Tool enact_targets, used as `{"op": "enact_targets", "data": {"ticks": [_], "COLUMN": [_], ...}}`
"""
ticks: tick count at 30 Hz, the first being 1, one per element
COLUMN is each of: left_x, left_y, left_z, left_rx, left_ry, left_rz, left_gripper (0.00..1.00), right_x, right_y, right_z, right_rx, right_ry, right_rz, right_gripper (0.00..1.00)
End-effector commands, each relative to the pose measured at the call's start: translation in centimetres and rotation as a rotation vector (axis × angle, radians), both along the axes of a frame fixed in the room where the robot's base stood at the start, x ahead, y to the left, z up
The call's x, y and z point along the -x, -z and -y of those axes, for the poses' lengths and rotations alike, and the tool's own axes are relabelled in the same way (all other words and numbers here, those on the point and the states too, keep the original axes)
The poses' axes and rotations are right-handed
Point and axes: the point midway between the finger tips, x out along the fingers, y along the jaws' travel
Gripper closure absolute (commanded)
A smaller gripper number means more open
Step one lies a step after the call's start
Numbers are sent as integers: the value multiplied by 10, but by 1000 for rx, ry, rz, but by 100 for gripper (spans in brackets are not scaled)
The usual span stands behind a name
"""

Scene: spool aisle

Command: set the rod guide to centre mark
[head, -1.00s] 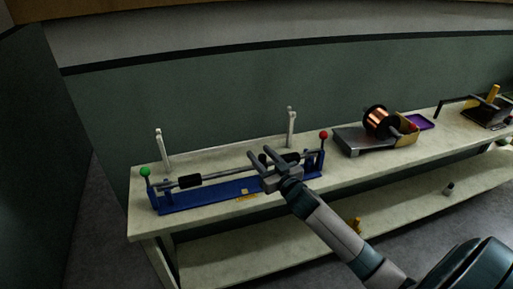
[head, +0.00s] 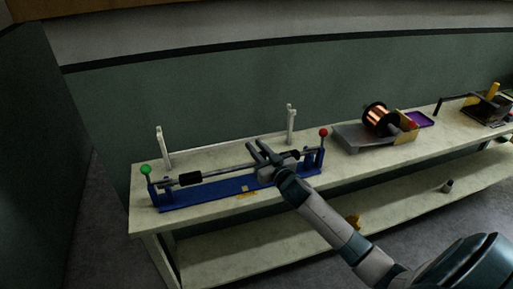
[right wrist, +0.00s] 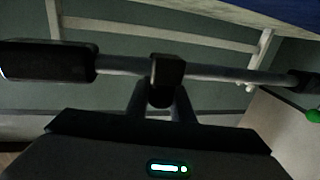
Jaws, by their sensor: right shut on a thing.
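The rod guide appears to be a small dark block (right wrist: 167,80) around a grey rod (right wrist: 220,73) in the right wrist view. My right gripper (head: 257,145) is shut on this block, its fingers at the rod. In the head view the block is hidden by the gripper. The rod runs above a blue base (head: 205,197), with a small yellow mark (head: 246,189) at about mid-length, slightly left of my gripper. I cannot tell whether this is the centre mark. My left gripper is not in view.
Black sleeves (head: 190,178) (head: 293,154) sit on the rod either side. A green knob (head: 145,170) and red knob (head: 323,132) top the base's ends. White posts (head: 290,125) stand behind. A copper spool (head: 376,117) is right along the bench (head: 200,219).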

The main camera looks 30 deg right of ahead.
Motion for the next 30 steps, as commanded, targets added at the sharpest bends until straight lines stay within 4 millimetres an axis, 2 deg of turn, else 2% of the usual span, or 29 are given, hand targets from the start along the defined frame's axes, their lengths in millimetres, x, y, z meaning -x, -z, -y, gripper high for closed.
{"op": "enact_targets", "data": {"ticks": [5, 12, 15, 26, 27, 29, 30], "left_x": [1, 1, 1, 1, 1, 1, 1], "left_y": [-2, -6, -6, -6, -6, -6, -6], "left_z": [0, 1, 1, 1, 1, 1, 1], "left_rx": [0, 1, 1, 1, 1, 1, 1], "left_ry": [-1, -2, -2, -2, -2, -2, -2], "left_rz": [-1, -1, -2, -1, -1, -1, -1], "left_gripper": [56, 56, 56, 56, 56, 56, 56], "right_x": [-3, -13, -16, -17, -17, -17, -17], "right_y": [0, -1, 0, 0, 0, 0, 0], "right_z": [-14, -53, -64, -68, -68, -68, -68], "right_rx": [-4, -6, -4, 1, 1, 1, 1], "right_ry": [-1, -1, -1, -1, -1, 0, 0], "right_rz": [1, 1, 1, 1, 1, 1, 1], "right_gripper": [100, 100, 100, 100, 72, 60, 60]}}
